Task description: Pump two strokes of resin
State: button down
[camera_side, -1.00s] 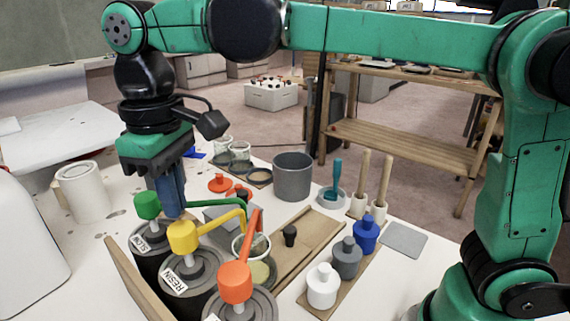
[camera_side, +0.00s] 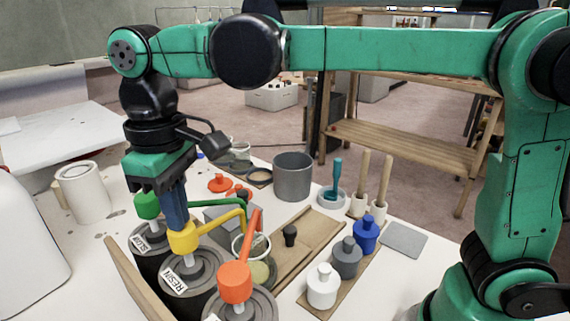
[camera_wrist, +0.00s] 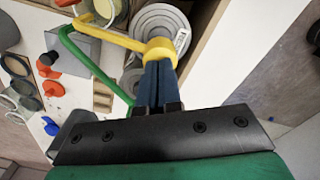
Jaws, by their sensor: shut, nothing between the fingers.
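The resin can (camera_side: 183,285), labelled RESIN, stands in the middle of a row of three cans and carries a yellow pump head (camera_side: 184,239) with a long spout. My gripper (camera_side: 180,228) is shut and empty, its blue fingers pointing down with their tips at the top of the yellow head. In the wrist view the fingertips (camera_wrist: 158,66) meet the yellow head (camera_wrist: 160,48). The fingers hide its top; I cannot tell whether they press it. The yellow spout reaches toward a clear cup (camera_side: 238,246), partly hidden behind the orange spout.
A green pump head (camera_side: 147,205) on the SLOW can stands behind, and an orange pump head (camera_side: 236,281) stands in front. White, grey and blue bottles (camera_side: 365,233) stand on a board at right. A grey bucket (camera_side: 293,177) stands behind.

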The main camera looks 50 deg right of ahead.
jog(key=shift+f, duration=1.4)
jog(key=shift+r, duration=2.3)
jog(key=shift+r, duration=1.5)
jog(key=s+d+f+m+t, duration=0.2)
jog(key=d+f, duration=0.3)
jog(key=d, duration=0.3)
jog(key=s+d+f+m+t, duration=0.2)
jog(key=d+f+m+t, duration=0.2)
jog(key=d, duration=0.5)
notch_tip(320, 180, down, 2)
jog(key=shift+s+f+t, duration=0.1)
jog(key=shift+s+t, duration=0.3)
jog(key=shift+t, duration=0.2)
